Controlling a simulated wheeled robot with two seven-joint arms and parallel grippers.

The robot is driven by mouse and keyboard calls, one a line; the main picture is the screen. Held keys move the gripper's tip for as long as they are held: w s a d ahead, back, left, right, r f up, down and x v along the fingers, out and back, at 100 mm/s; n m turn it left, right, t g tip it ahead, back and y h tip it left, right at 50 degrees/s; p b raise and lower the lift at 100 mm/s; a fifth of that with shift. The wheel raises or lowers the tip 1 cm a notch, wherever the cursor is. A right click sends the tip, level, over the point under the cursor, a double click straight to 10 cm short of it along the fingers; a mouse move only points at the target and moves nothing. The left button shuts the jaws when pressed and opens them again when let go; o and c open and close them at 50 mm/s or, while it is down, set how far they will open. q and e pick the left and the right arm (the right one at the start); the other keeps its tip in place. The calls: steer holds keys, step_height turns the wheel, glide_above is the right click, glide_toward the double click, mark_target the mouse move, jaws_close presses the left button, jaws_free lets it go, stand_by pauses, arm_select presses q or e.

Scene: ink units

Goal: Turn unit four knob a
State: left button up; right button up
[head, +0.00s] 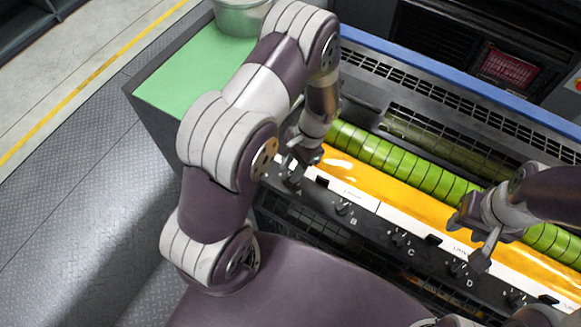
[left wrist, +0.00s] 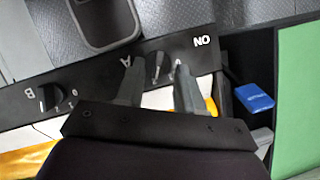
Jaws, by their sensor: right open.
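The black knob A (left wrist: 157,66) sits on the dark control strip beside a white letter A in the left wrist view. My left gripper (left wrist: 154,68) is open, with one finger on each side of this knob and a visible gap to it. My right gripper (head: 467,243) is open and empty above the white strip near knobs C and D. No unit number is readable.
Knob B (head: 343,208), knob C (head: 398,238) and knob D (head: 460,268) line the same strip. Behind it are an orange ink tray (head: 400,205) and a green roller (head: 385,153). A green tabletop (head: 185,75) holds a metal pot (head: 238,18). A blue item (left wrist: 254,97) lies beside the strip.

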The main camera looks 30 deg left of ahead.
arm_select(q)
steer(key=shift+s+a+f, duration=0.15)
steer(key=shift+s+f, duration=0.05)
steer(key=shift+f, duration=0.3)
steer(key=shift+s+f, duration=0.15)
steer(key=shift+f, duration=0.15)
steer(key=shift+s+f, duration=0.1)
steer(key=shift+s, duration=0.05)
jaws_close()
